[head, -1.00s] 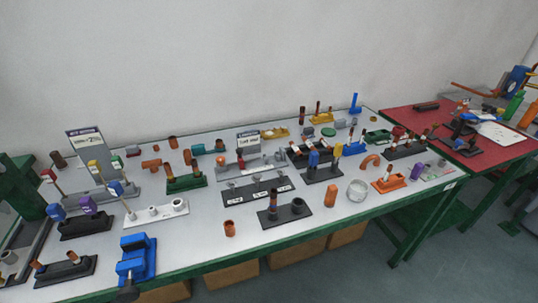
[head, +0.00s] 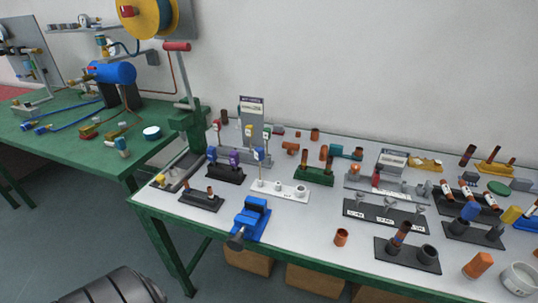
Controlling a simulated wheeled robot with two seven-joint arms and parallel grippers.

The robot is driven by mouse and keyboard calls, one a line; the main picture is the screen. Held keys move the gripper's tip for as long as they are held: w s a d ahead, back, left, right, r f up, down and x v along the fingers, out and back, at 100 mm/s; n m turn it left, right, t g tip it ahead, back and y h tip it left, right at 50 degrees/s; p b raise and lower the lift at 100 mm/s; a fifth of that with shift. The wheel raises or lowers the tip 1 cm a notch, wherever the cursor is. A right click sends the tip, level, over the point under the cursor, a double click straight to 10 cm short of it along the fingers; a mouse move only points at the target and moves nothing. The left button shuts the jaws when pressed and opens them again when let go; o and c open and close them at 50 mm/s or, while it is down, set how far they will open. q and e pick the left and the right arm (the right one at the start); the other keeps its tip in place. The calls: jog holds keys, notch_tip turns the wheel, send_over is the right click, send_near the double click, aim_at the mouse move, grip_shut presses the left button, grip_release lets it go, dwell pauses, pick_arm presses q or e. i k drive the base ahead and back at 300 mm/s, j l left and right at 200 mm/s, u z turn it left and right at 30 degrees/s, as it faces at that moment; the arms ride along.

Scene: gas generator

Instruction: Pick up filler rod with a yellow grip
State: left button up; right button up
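A thin upright rod with a yellow grip (head: 249,130) stands in the rack area on the white table, in front of an upright sign (head: 252,113). Beside it stand similar rods, one with a red grip (head: 216,127) to the left and one with a blue-and-white grip (head: 259,154) to the right and nearer. The rod's lower part is partly hidden by nearby things. Neither of my grippers is in the head view, so nothing shows near the rod.
A blue vise (head: 253,216) sits at the table's front edge. A green post (head: 190,123) stands left of the rods. A green table (head: 75,146) joins at the left. Pipe fittings on black bases (head: 408,258) crowd the right side.

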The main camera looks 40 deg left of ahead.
aim_at(249, 129)
jog(key=u, duration=1.35)
